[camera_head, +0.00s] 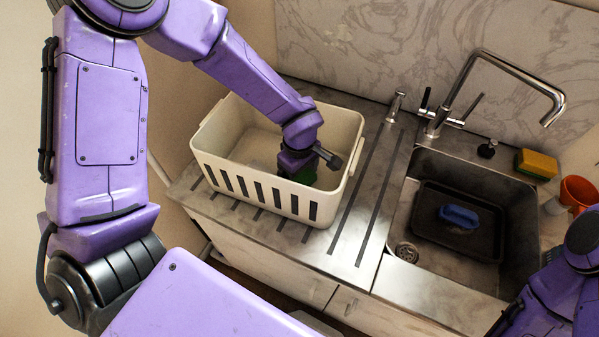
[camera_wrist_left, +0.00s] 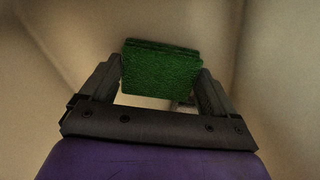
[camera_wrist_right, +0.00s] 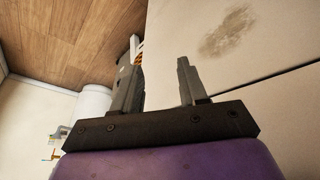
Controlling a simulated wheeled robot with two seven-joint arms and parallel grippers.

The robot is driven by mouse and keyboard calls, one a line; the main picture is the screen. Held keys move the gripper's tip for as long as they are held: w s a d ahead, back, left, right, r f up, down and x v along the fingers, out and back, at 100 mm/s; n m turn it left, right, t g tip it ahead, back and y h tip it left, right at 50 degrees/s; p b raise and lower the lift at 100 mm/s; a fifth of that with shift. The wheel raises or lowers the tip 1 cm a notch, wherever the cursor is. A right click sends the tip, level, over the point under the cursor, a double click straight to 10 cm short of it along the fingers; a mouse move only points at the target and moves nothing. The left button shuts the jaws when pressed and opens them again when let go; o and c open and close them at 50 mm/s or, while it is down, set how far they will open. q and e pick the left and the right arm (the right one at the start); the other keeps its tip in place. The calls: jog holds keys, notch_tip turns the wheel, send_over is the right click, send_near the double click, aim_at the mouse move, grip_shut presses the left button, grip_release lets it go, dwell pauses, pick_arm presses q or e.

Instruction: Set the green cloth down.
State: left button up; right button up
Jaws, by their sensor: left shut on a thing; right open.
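The green cloth (camera_wrist_left: 160,70) is a folded, textured square held between the fingers of my left gripper (camera_wrist_left: 160,85). I cannot tell whether the cloth touches the basket floor. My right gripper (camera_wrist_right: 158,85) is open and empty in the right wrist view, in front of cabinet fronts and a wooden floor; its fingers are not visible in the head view.
The basket stands on a grooved steel drainboard (camera_head: 355,215). To its right is a sink (camera_head: 425,175) with a dark tray (camera_head: 470,240) and blue item (camera_head: 459,216). A tall faucet (camera_head: 500,65), yellow sponge (camera_head: 536,163) and orange cup (camera_head: 578,192) are around the sink.

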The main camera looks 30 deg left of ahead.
aim_at(299, 178)
pick_arm(q)
jog(key=shift+s, duration=0.1)
jog(key=shift+f, duration=0.15)
jog(key=o, duration=0.8)
notch_tip(299, 178, up, 12)
jog(key=shift+r+b, duration=0.25)
jog(key=shift+b, duration=0.25)
